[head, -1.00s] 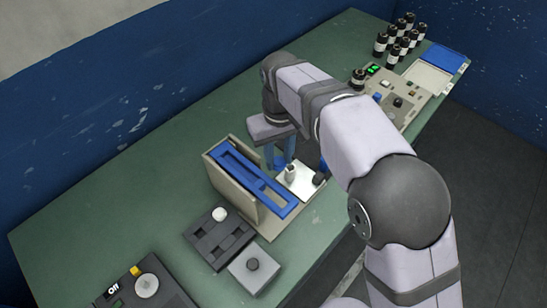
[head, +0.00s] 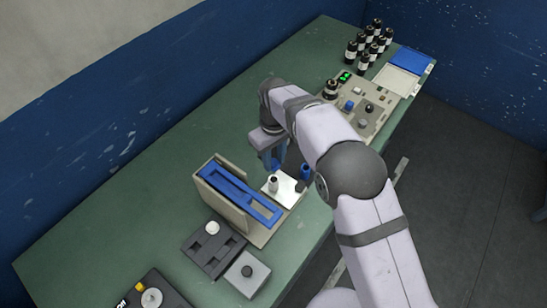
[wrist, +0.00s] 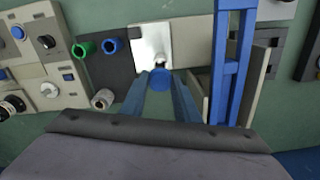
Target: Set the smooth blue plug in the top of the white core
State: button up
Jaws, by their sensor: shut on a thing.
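My gripper (wrist: 160,82) is shut on the blue plug (wrist: 160,76), whose round end shows between the fingertips in the wrist view. The white core (wrist: 160,60) stands upright on a bright metal plate (wrist: 148,40), just beyond the plug and partly hidden by it. In the head view the core (head: 273,184) shows a dark top, and my gripper (head: 275,162) is behind and above it. The plug appears apart from the core. Whether its surface is smooth is too small to tell.
A blue slotted frame (head: 237,190) on a beige stand is close beside the plate. A dark pad (wrist: 110,75) holds a green ring (wrist: 84,48), another blue ring-ended piece (wrist: 110,45) and a pale cylinder (wrist: 103,98). A control panel (head: 365,120) lies farther along the table.

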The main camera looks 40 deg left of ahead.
jog(key=shift+f+b, duration=1.6)
jog(key=shift+f, duration=0.8)
jog(key=shift+f+b, duration=0.3)
jog(key=shift+f, duration=0.8)
dwell(0.8)
jog(key=o, duration=1.6)
jog(key=shift+c, duration=0.2)
jog(key=shift+r, duration=0.1)
jog(key=shift+r+p, duration=2.8)
jog(key=shift+r, duration=1.15)
